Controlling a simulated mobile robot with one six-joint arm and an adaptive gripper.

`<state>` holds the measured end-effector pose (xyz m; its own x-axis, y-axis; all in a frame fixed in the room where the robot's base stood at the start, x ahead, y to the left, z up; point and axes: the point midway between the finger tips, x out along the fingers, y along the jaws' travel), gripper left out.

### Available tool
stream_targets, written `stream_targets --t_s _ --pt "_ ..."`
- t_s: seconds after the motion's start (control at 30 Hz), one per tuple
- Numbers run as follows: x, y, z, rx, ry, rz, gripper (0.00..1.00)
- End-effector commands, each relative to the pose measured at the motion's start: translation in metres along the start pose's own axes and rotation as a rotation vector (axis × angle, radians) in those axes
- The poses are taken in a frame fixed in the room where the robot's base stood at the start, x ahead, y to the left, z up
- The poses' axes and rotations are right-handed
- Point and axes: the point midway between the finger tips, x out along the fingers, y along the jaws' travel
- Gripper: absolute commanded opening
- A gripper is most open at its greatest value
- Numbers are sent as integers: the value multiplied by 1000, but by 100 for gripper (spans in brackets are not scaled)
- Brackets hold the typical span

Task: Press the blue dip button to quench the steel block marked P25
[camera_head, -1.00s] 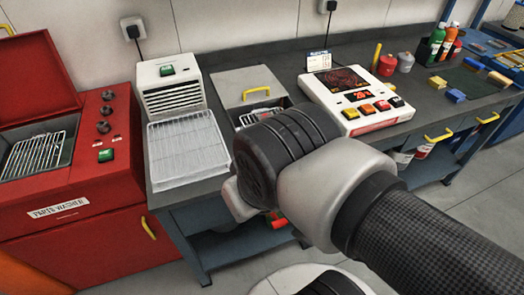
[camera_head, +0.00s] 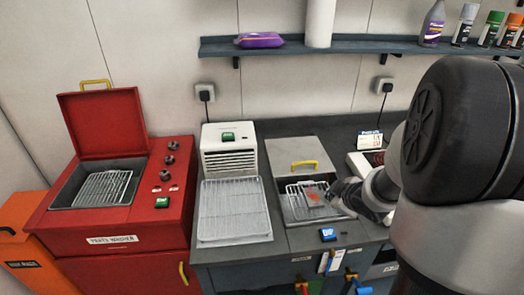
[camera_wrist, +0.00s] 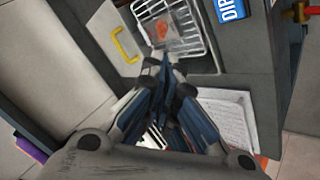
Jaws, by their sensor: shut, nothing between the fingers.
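The blue dip button (camera_head: 328,234) is on the front edge of the bench, in front of the quench tank (camera_head: 286,216). In the wrist view the button (camera_wrist: 232,10) shows at the top, partly cut off. A block with an orange-red glow (camera_head: 314,196) lies in the tank's wire basket (camera_head: 297,188); its marking is not readable. The block also shows in the wrist view (camera_wrist: 161,30). My gripper (camera_wrist: 165,62) is shut and empty, with its fingertips near the basket's edge in the picture. In the head view my gripper (camera_head: 340,190) is right of the block.
The tank's lid (camera_head: 290,155) with a yellow handle stands open behind it. A wire rack (camera_head: 235,208) and a white blower (camera_head: 228,150) are to the left. A red parts washer (camera_head: 118,225) stands farther left. My arm hides much of the right.

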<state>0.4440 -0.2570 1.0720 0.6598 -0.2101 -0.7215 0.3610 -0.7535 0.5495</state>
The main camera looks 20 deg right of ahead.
Motion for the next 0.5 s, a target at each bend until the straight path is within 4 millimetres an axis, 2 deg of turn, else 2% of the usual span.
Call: stream_targets --t_s 0.03,0.2,0.5 --pt "6 -1 8 -10 23 -24 0" --pt "21 -12 19 -50 119 -78 0" --pt "26 -20 22 -65 170 -103 0"
